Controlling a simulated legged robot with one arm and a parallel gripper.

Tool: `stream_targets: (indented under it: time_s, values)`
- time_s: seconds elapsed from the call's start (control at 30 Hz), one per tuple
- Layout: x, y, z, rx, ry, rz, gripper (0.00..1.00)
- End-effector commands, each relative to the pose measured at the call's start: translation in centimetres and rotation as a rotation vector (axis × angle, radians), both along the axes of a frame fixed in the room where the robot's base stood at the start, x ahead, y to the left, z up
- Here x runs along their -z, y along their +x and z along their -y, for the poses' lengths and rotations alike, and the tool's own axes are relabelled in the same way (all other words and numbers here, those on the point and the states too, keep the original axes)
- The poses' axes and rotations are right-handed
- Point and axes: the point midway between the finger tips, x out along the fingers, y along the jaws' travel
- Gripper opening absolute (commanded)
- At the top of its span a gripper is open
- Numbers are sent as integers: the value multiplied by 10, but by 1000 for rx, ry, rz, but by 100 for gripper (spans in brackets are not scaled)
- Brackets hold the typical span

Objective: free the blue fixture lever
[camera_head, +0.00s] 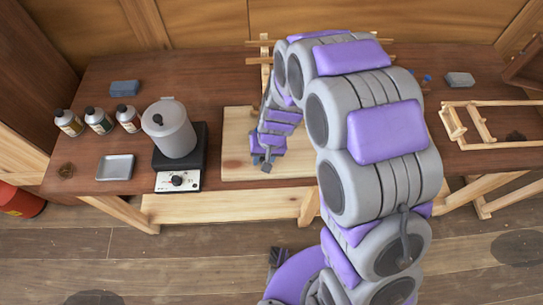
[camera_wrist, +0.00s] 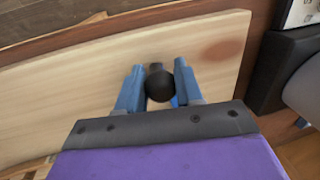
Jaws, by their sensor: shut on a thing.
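My gripper (camera_wrist: 158,72) is shut on a round black knob (camera_wrist: 159,88), which sits between its two blue-grey fingers in the wrist view. A small patch of bright blue (camera_wrist: 175,101) shows behind the knob, close to the right finger; it may be part of the blue fixture lever, but the rest is hidden by the fingers and wrist. In the head view my gripper (camera_head: 265,162) points down over the pale wooden board (camera_head: 236,143), near its front edge. The knob and lever cannot be made out there.
A grey pot (camera_head: 170,130) stands on a black hotplate (camera_head: 180,181) left of the board. A wooden frame (camera_head: 490,125) and a grey block (camera_head: 459,79) are at right.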

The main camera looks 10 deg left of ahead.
Motion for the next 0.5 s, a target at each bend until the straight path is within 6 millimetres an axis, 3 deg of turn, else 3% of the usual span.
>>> stream_targets:
  time_s: [0.5]
  values:
    - [-5, -21, -51, 482, -2, -3, 0]
